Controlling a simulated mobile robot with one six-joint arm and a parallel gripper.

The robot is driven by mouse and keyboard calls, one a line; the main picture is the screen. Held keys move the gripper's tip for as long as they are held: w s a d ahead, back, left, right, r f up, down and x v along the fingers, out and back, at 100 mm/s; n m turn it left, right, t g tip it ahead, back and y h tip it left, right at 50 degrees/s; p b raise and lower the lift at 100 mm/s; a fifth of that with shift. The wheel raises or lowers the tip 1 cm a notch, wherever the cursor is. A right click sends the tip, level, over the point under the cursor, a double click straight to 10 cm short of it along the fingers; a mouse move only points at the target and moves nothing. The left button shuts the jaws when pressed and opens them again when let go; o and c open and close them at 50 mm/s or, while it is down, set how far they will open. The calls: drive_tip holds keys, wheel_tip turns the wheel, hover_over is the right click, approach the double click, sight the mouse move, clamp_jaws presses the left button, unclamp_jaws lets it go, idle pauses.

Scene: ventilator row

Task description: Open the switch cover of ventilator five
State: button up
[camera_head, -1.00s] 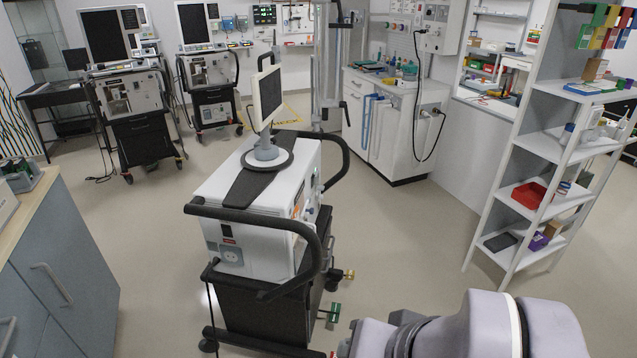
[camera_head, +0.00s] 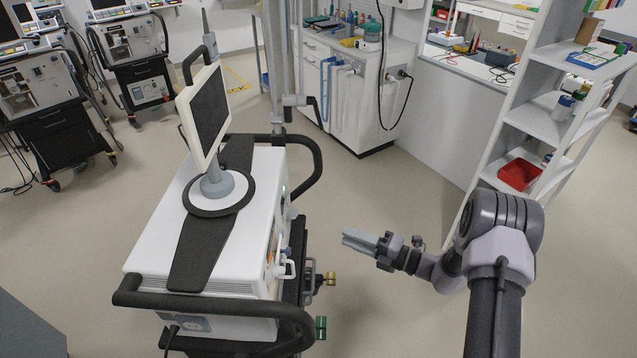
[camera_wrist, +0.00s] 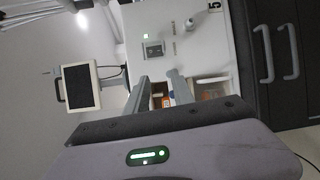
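Ventilator five is the white machine on a black cart (camera_head: 243,250) in the head view. In the wrist view its white panel (camera_wrist: 198,55) carries a black "5" and appears turned sideways. A small grey square fitting (camera_wrist: 153,50) with a tiny green light sits on that panel. It looks like the switch cover, but I cannot tell whether it is shut. My gripper (camera_head: 345,240) is to the right of the ventilator, apart from it. In the wrist view my gripper (camera_wrist: 158,76) has its two fingers apart, with nothing between them, pointing toward the panel.
A monitor (camera_head: 206,115) stands on the ventilator, and black handle rails (camera_head: 215,303) stick out at its ends. Fittings (camera_head: 320,280) project from its right side. A white shelf unit (camera_head: 540,125) stands at the right. The floor between my gripper and the back counter (camera_head: 350,100) is clear.

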drive_tip(key=w+d+f+m+t, duration=0.1)
drive_tip(key=f+m, duration=0.1)
drive_tip(key=b, duration=0.6)
approach(289, 205)
drive_tip(key=w+a+f, duration=0.3)
drive_tip(key=w+a, duration=0.1)
drive_tip(key=a, duration=0.1)
drive_tip(key=shift+f, duration=0.15)
clamp_jaws()
